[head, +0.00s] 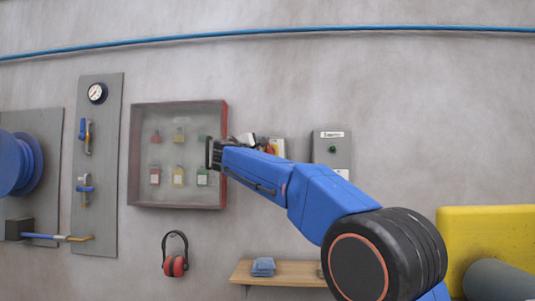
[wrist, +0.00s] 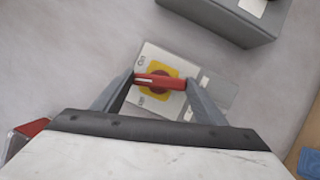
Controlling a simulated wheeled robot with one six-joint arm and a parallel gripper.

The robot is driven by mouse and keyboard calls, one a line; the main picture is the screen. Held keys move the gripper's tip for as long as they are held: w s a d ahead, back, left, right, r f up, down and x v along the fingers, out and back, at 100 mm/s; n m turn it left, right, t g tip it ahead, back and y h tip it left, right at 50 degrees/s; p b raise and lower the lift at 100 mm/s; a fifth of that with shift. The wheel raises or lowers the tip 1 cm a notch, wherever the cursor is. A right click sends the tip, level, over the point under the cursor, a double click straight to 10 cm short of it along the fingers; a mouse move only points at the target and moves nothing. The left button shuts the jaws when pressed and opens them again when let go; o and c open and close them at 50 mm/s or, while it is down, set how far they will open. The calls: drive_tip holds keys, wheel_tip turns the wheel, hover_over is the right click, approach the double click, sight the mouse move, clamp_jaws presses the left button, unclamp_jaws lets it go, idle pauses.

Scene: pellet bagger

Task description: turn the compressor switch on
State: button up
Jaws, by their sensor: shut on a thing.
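The compressor switch (wrist: 172,70) is a light grey box with a yellow plate and a red rotary handle (wrist: 160,80), fixed to the wall. In the wrist view, my gripper (wrist: 159,82) has one finger at each end of the handle and is shut on it. The handle lies nearly level in that picture, with one printed mark above its left part and another below it. In the head view, the switch (head: 278,147) is partly hidden behind my gripper (head: 250,140). The handle's position relative to the marks is hard to read there.
A red-edged lockout cabinet (head: 133,155) with padlocks hangs just left of my gripper. A grey box with a green button (head: 332,150) is close on the right. A wooden shelf (head: 295,270) with blue cloths (head: 263,267) and red earmuffs (head: 175,265) are below.

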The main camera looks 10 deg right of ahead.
drive_tip(key=shift+m+g+y, duration=0.3)
drive_tip(key=shift+m+g, duration=0.3)
drive_tip(key=shift+m, duration=1)
drive_tip(key=o, duration=1.1)
drive_tip(key=shift+c, duration=0.2)
drive_tip(key=v, duration=1.7)
drive_tip(key=shift+s, duration=0.2)
drive_tip(key=shift+r, duration=0.1)
